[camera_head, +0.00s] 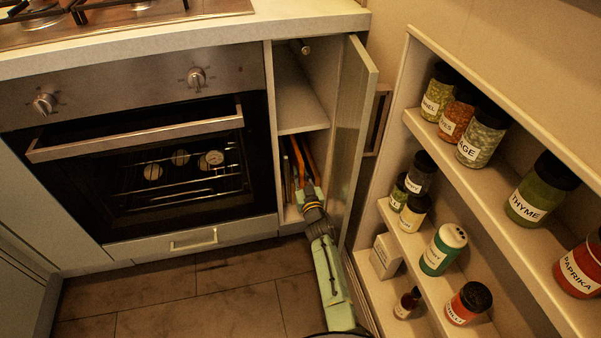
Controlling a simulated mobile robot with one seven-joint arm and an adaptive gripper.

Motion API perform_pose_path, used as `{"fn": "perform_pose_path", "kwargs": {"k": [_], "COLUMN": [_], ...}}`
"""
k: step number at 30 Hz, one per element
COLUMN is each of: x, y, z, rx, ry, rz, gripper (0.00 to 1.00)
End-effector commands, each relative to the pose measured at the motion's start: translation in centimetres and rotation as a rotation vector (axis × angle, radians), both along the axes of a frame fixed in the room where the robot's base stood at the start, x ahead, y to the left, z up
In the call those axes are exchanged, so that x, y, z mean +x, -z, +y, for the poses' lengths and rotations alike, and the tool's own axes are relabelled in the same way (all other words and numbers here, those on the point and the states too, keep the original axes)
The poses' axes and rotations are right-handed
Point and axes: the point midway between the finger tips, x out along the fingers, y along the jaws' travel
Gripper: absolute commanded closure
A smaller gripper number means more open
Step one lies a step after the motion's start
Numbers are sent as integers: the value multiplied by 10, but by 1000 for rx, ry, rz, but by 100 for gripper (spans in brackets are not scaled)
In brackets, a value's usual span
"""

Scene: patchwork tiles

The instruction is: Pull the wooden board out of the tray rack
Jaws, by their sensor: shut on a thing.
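The tray rack is in the narrow open cabinet (299,95) to the right of the oven, in its lower compartment below a shelf. Thin upright pieces stand on edge there, and an orange-brown wooden board (310,158) is among them. My gripper (309,188) reaches into the opening from below. It is shut on the near edge of the wooden board. The contact is small and partly hidden by the gripper itself. The rack's dividers are hard to make out in the shadow.
The open cabinet door (353,130) stands close along the right side of my arm. The oven (160,150) with its protruding handle is to the left. A shelf unit (470,150) with several spice jars fills the right. Tiled floor (190,300) is clear at lower left.

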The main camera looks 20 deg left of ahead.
Motion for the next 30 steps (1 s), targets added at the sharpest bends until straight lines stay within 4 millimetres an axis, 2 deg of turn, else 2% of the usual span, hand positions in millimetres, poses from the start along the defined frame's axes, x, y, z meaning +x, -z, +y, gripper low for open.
{"fn": "perform_pose_path", "kwargs": {"k": [1,17,30], "x": [0,-5,-22], "y": [-5,-3,-4], "z": [0,-2,-17], "rx": [4,6,2], "ry": [-2,-2,4], "rz": [-7,-3,0], "gripper": [100,100,100]}}
